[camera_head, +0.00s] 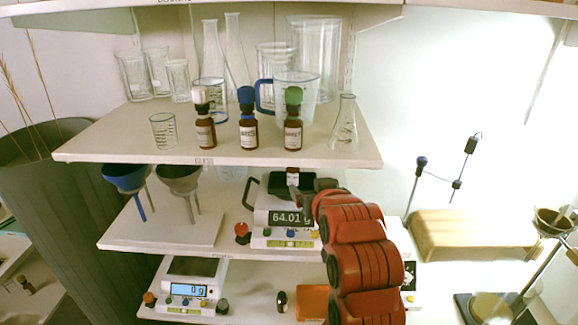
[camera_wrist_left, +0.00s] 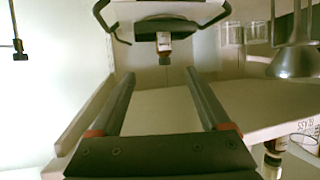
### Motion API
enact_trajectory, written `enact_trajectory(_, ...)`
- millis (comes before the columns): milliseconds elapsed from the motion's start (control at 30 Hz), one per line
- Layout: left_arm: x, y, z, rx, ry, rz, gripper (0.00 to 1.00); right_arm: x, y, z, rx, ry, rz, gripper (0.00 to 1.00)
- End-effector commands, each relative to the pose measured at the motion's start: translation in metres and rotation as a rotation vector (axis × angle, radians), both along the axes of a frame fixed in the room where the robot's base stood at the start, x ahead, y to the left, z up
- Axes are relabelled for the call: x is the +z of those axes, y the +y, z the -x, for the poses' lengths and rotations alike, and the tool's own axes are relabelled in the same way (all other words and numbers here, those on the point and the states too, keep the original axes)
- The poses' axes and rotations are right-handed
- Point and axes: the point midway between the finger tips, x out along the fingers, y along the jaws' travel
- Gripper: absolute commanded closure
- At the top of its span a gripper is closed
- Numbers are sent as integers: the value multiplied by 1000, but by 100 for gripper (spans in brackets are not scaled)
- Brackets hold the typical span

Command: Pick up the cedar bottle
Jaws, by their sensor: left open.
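Three brown bottles stand in a row on the upper shelf: one with a white cap (camera_head: 204,122), one with a blue cap (camera_head: 248,120) and one with a green cap (camera_head: 293,122). Their labels are too small to read, so I cannot tell which is cedar. Another small brown bottle with a white label (camera_head: 292,176) is at the upper scale; it also shows in the left wrist view (camera_wrist_left: 163,44), which looks upside down. My left gripper (camera_head: 306,192) is open and empty, just in front of that bottle; in the wrist view the bottle lies beyond its fingertips (camera_wrist_left: 160,75). My right gripper is out of view.
The upper scale (camera_head: 290,238) reads about 64.01 g. A lower scale (camera_head: 190,286) and a dark bottle (camera_head: 282,300) are below. Glassware crowds the upper shelf (camera_head: 110,150) overhead.

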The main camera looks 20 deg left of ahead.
Motion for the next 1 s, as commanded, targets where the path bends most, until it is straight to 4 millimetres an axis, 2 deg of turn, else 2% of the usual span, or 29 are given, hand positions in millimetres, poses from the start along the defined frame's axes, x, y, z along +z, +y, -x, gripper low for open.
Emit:
enact_trajectory(167, -10, 15, -21, 6, 9, 3, 20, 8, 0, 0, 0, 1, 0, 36)
enact_trajectory(500, -39, 49, -83, 5, 6, 1, 20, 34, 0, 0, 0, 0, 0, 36)
enact_trajectory(733, -47, 57, -98, 2, 2, 1, 20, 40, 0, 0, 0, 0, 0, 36)
enact_trajectory(933, -57, 78, -117, 4, 7, 0, 20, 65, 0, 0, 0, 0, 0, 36)
enact_trajectory(1000, -64, 80, -125, 2, 8, 1, 20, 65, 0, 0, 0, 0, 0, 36)
